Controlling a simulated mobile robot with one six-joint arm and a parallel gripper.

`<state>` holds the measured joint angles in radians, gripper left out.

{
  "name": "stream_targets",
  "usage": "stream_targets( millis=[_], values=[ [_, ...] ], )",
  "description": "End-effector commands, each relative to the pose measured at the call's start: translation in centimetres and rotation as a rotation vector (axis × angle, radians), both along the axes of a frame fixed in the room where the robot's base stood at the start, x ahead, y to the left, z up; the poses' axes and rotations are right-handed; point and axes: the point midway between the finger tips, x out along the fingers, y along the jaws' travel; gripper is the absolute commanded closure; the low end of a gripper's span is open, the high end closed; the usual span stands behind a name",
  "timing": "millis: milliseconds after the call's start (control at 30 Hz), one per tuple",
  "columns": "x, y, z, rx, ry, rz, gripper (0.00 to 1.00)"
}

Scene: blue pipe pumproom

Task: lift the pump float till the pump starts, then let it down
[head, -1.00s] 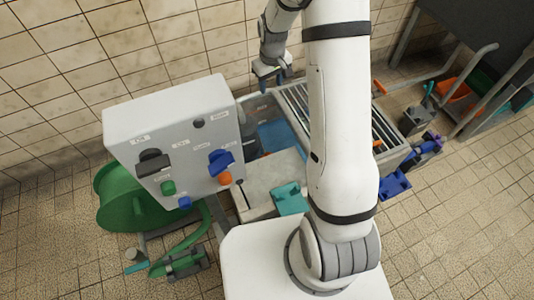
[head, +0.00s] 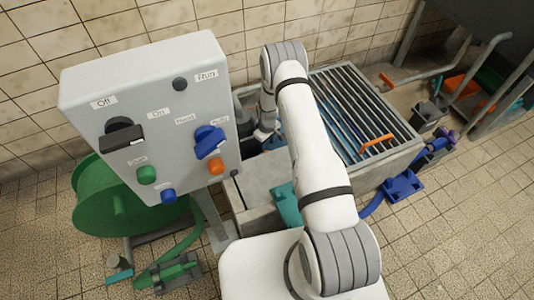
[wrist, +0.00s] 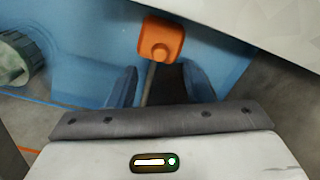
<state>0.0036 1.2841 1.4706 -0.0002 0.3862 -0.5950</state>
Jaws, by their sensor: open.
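In the wrist view the orange pump float (wrist: 163,40) is a squarish block with a round knob, over the blue inside of the pit. A thin rod (wrist: 149,84) runs from it toward my gripper (wrist: 160,82). My gripper's dark fingers are apart, one on each side of the rod's line; I cannot tell whether they touch it. In the head view my wrist (head: 265,130) reaches into the pit's open part, and my arm hides the float and fingertips. The round lamp by the Run label (head: 180,84) on the panel is dark.
The grey control panel (head: 150,75) stands left of my arm. A slatted grate (head: 365,110) with an orange handle (head: 377,144) covers the pit's right part. A green hose reel (head: 115,205) stands below the panel. A blue pipe fitting (head: 403,186) lies at right.

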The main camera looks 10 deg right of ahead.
Motion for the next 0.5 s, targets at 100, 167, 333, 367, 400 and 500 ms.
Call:
stream_targets(
  millis=[100,167,333,367,400,500],
  values=[
    [-0.1,0.0,-2.5,0.0,0.001,-0.001,0.55],
    [-0.1,0.0,-3.5,0.0,0.001,-0.001,0.55],
    [-0.1,-0.1,-5.5,-0.001,0.001,-0.002,0.55],
    [-0.1,-0.1,-5.8,0.0,0.0,-0.002,0.55],
    [0.0,-0.1,-6.0,0.0,0.0,-0.002,0.55],
    [-0.1,-0.1,-6.3,0.0,0.0,-0.002,0.55]
  ],
)
